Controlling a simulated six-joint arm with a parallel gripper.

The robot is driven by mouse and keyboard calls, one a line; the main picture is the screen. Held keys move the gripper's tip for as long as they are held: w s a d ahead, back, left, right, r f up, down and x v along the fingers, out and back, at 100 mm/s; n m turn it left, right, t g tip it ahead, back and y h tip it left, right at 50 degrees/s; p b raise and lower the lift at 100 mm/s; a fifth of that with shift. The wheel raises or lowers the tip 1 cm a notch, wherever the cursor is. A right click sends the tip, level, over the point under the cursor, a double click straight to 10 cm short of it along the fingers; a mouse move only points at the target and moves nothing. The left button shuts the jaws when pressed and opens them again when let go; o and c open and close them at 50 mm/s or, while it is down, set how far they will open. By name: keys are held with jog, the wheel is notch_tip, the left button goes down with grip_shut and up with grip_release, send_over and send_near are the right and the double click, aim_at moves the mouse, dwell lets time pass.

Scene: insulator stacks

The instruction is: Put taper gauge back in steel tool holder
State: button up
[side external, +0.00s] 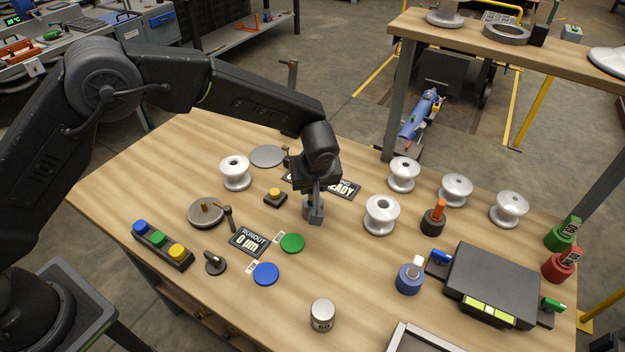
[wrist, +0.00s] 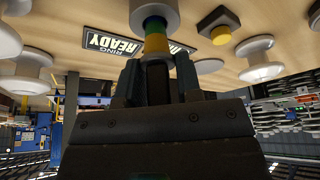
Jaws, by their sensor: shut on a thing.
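My gripper (side external: 312,186) points down over the middle of the bench and is shut on the taper gauge. In the wrist view the gauge (wrist: 157,44) shows green and yellow bands between the fingers (wrist: 158,78). The grey steel tool holder (side external: 313,213) stands directly below my gripper; its round top also shows in the wrist view (wrist: 150,8). The gauge's far end meets the holder's dark opening in that view. I cannot tell how deep it sits, as the fingers hide part of it.
A white insulator (side external: 382,216) stands close to the right. A yellow button (side external: 275,197) and a READY sign (side external: 345,189) are close by. A green disc (side external: 292,243) lies in front. An orange-handled tool (side external: 438,210) stands further right.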

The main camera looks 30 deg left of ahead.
jog(key=shift+f, duration=0.65)
jog(key=o, duration=1.1)
jog(key=v, duration=1.4)
